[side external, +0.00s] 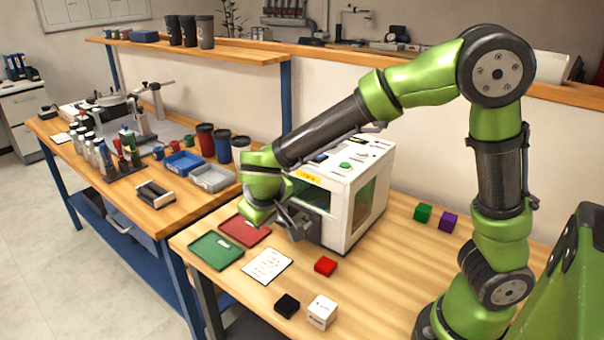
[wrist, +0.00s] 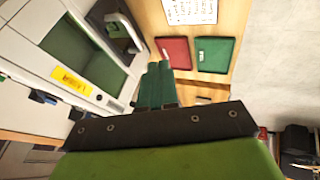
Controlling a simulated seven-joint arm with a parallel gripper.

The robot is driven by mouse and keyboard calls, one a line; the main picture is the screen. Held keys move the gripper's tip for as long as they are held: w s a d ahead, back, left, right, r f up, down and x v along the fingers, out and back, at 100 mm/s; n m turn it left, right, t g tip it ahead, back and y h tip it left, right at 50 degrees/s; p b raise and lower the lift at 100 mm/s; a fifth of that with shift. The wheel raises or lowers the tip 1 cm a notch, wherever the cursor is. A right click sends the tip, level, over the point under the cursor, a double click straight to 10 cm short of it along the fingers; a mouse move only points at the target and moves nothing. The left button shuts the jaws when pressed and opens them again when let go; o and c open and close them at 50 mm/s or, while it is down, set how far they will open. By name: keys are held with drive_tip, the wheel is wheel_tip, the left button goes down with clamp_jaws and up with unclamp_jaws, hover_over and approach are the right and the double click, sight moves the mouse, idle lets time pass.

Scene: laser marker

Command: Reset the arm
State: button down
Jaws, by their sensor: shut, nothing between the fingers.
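My arm reaches left across the wooden workbench in the side external view. My gripper (side external: 297,222) hangs in front of the white laser marker (side external: 338,200), above the bench. In the wrist view my gripper (wrist: 155,75) shows its fingers together, with nothing between them. The laser marker (wrist: 65,75) fills the left of the wrist view, with its green window and yellow label. Whether the gripper touches the machine cannot be told.
A green tray (side external: 216,251), a red tray (side external: 245,230) and a printed sheet (side external: 268,266) lie left of the gripper. A red cube (side external: 325,266), black cube (side external: 287,305) and white cube (side external: 322,312) sit in front. Green (side external: 423,212) and purple (side external: 448,220) cubes sit right of the machine.

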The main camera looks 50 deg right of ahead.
drive_tip(key=s+d+r+m+t+y, duration=0.1)
drive_tip(key=s+r+y, duration=0.2)
drive_tip(key=s+r, duration=0.2)
drive_tip(key=s+d+r+m+t+y, duration=0.1)
drive_tip(key=s+r+y, duration=0.3)
drive_tip(key=s, duration=0.7)
drive_tip(key=shift+s+d+r+m+t, duration=0.15)
drive_tip(key=shift+d+r+m+t, duration=0.25)
drive_tip(key=shift+d+m, duration=0.2)
